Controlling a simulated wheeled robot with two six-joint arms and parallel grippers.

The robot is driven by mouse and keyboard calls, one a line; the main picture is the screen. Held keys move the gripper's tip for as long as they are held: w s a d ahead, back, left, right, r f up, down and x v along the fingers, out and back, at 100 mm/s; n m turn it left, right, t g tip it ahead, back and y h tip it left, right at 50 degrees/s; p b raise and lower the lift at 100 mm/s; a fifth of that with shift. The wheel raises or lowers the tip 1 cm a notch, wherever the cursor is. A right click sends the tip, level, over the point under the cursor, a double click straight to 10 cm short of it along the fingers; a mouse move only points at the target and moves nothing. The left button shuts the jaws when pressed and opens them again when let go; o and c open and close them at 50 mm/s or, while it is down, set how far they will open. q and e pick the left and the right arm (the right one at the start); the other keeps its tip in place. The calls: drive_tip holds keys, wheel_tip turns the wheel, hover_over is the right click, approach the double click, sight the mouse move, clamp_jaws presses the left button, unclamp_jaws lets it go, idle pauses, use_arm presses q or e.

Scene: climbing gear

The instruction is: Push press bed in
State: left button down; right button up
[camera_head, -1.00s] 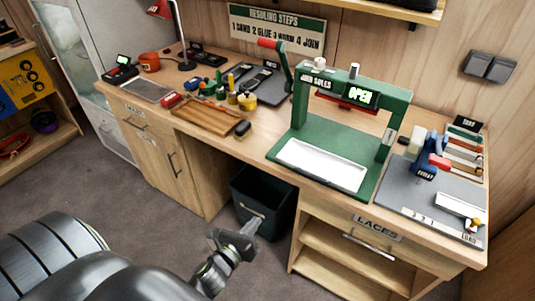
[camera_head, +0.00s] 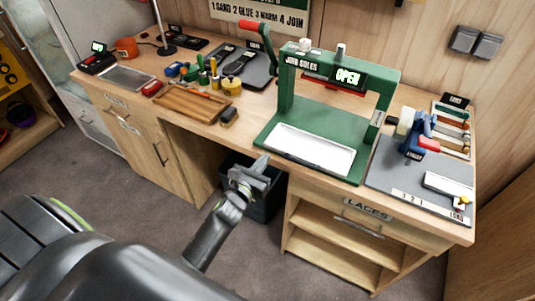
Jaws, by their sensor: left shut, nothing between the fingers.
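The green press (camera_head: 290,100) stands on the bench, with a display reading "OPEN" and a lever with a red grip at its upper left. Its white press bed (camera_head: 310,148) sticks out at the front of the green base, toward the bench's front edge. My left gripper (camera_head: 259,168) is shut and empty. In the picture it shows just below and left of the bed, in front of the bench edge and apart from the bed. My right gripper is not in view.
A dark bin (camera_head: 268,200) stands under the bench behind my left gripper. A wooden tray (camera_head: 190,103) and small tools lie left of the press. A grey mat (camera_head: 400,180) with a blue tool (camera_head: 415,140) lies to the right. Floor in front is clear.

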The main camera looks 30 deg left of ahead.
sight(272, 148)
use_arm(q)
drive_tip(key=w, duration=0.2)
drive_tip(key=shift+w, duration=0.5)
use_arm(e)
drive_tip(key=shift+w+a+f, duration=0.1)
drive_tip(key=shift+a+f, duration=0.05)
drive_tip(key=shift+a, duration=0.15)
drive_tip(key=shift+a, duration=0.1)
